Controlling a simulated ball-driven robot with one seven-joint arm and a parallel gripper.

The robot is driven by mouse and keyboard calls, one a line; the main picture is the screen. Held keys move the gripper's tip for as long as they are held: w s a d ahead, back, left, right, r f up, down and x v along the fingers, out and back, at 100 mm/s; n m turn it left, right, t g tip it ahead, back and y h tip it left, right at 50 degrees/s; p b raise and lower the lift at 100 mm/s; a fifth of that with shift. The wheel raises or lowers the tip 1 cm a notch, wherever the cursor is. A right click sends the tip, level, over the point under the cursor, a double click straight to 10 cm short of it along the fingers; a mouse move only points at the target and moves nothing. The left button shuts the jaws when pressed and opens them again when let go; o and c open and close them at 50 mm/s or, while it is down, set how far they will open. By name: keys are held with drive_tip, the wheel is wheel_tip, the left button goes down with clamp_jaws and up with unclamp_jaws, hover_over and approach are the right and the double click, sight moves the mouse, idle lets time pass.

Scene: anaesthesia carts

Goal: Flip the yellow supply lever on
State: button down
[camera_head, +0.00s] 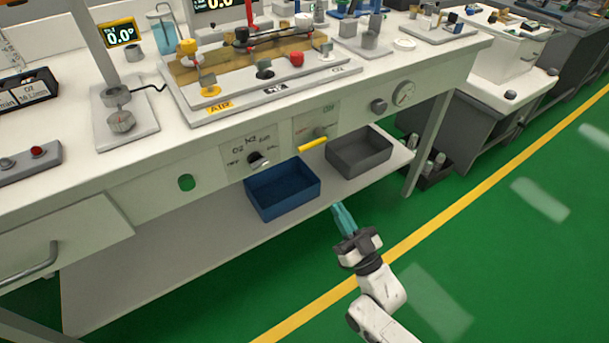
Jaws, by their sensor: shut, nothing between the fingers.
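The yellow supply lever (313,144) sticks out from a pale plate on the front panel of the white workbench (220,157). It lies nearly level, tilted slightly up to the right. My gripper (338,207) has teal fingers, which are shut and empty. In the picture it is below and a little right of the lever, apart from it, in front of the lower shelf's edge. The marking on the plate behind the lever is too small to read surely.
A blue bin (283,189) and a grey bin (359,152) stand on the lower shelf. A black selector knob (257,160) is left of the lever, and a round gauge (404,93) is to the right. Green floor (480,230) is clear around my arm.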

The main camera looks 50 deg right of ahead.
sight(309, 148)
drive_tip(key=shift+s+a+h, duration=0.15)
drive_tip(key=shift+s+h, duration=0.15)
drive_tip(key=shift+s, duration=0.05)
drive_tip(key=x, duration=1.4)
drive_tip(key=shift+r, duration=0.2)
drive_tip(key=shift+s+a+r+m+h+p, duration=0.1)
drive_tip(key=shift+r+m+h+p, duration=0.1)
drive_tip(key=shift+m+h+p, duration=0.25)
drive_tip(key=shift+r+m+h+p, duration=0.15)
drive_tip(key=shift+m+h, duration=0.2)
drive_tip(key=shift+m, duration=0.3)
drive_tip(key=r+m+g+h+p, duration=0.2)
drive_tip(key=m+g+p, duration=0.1)
drive_tip(key=m+p, duration=0.3)
drive_tip(key=d+r+m+g+h+p, duration=0.1)
drive_tip(key=r+m+g+h+p, duration=0.1)
drive_tip(key=m+g+p, duration=0.2)
drive_tip(key=d+r+m+g+h+p, duration=0.1)
drive_tip(key=r+m+g+h+p, duration=0.1)
drive_tip(key=m+p, duration=0.8)
drive_tip(key=shift+s+g+p, duration=0.25)
drive_tip(key=shift+g+p, duration=0.55)
drive_tip(key=shift+p, duration=0.25)
